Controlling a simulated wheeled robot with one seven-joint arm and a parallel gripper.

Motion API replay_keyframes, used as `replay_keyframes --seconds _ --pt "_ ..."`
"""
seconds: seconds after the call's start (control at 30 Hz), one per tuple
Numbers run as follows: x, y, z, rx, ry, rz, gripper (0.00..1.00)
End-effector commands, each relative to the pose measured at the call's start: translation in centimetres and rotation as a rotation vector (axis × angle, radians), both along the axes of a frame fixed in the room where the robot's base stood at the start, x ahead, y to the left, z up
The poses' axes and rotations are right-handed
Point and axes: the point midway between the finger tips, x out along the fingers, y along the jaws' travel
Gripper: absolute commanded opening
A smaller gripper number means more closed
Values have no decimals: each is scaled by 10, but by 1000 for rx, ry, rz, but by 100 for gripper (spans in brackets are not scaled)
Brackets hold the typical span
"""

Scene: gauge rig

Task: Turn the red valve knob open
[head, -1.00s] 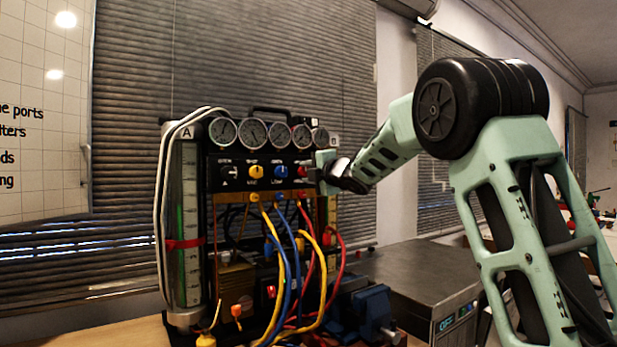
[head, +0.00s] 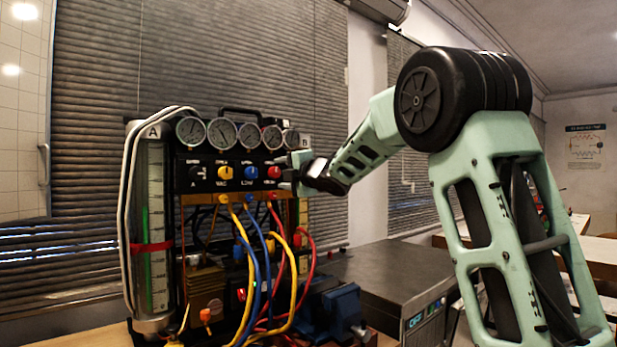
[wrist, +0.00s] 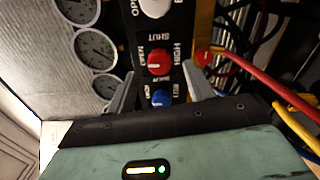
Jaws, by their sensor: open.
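The red valve knob (head: 274,172) sits at the right end of the knob row on the black panel. In the wrist view the red knob (wrist: 159,62) shows a pale pointer mark, with OPEN, SHUT and HIGH lettering around it. My gripper (head: 288,173) is just right of the red knob in the head view. In the wrist view my gripper (wrist: 160,74) is open, with one finger on each side of the line of knobs and nothing held. The red knob appears beyond the fingertips; I cannot tell any contact.
A blue knob (wrist: 161,98) lies close beside the red one, between the fingers in the picture. A yellow knob (head: 225,172) is further left. Gauges (head: 247,135) line the top. Coloured hoses (head: 262,265) hang below. A grey metal box (head: 375,272) stands right.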

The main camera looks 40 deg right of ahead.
Motion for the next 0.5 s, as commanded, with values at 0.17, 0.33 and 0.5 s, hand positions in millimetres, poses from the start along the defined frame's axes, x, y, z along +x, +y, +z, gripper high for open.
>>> replay_keyframes --seconds 0.17,0.33,0.5 --pt "-43 -2 0 0 -2 -2 52" --pt "-83 -3 0 0 -3 -1 52" --pt "-118 -4 0 0 -3 0 52"
